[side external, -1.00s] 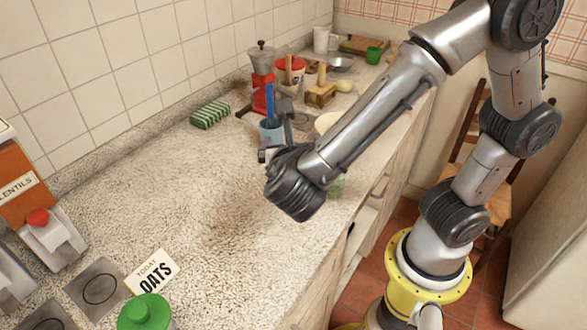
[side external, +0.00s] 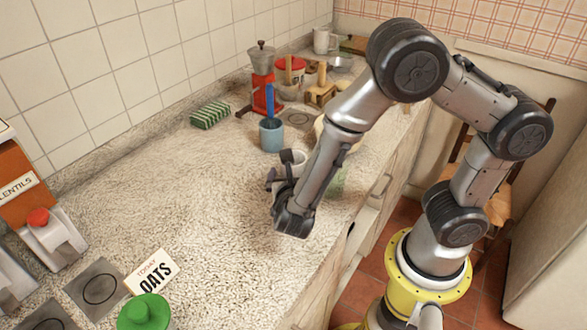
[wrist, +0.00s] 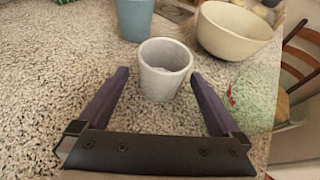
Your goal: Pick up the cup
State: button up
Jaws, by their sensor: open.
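A small grey-white cup (wrist: 165,72) stands upright on the speckled counter. In the wrist view it appears between the two fingertips of my gripper (wrist: 158,75), with a gap on each side. My gripper is open and empty. In the side view my gripper (side external: 281,172) is low over the counter, and the cup (side external: 293,157) shows only partly beside it. A blue cup (side external: 271,136) stands behind it with a blue-handled tool in it; it also shows at the top of the wrist view (wrist: 134,18).
A cream bowl (wrist: 236,30) stands right of and behind the grey cup. A pale green object (wrist: 256,92) is at the right. A red grinder (side external: 263,85) and green striped sponge (side external: 210,115) are farther back.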

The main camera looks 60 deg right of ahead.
jog(key=shift+d+r+x, duration=0.1)
jog(key=shift+r+x, duration=0.1)
jog(key=shift+x, duration=1.25)
jog(key=shift+d+r+x, duration=0.1)
jog(key=shift+r+x, duration=0.1)
jog(key=shift+x, duration=1.25)
jog(key=c, duration=1.4)
jog(key=shift+r, duration=0.15)
